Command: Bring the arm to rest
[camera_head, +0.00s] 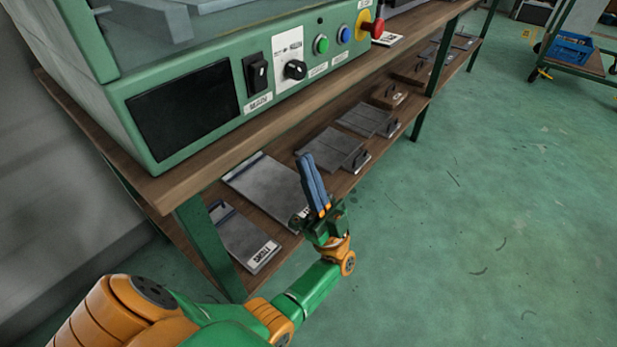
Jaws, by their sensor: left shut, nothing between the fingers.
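My left arm comes in from the lower left, with orange and green links. My left gripper (308,163) is at its end, with its blue-grey fingers pointing up and closed together. Nothing shows between the fingers. The gripper appears in front of the lower shelf's edge, apart from the machine above; its exact distance from the shelf is hard to tell. My right gripper is not in view.
A green machine (213,75) with a dark screen, knob and buttons stands on a wooden bench (190,180). Grey tray panels (268,187) lie on the lower shelf. A cart with a blue crate (570,47) stands at the far right. The green floor on the right is clear.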

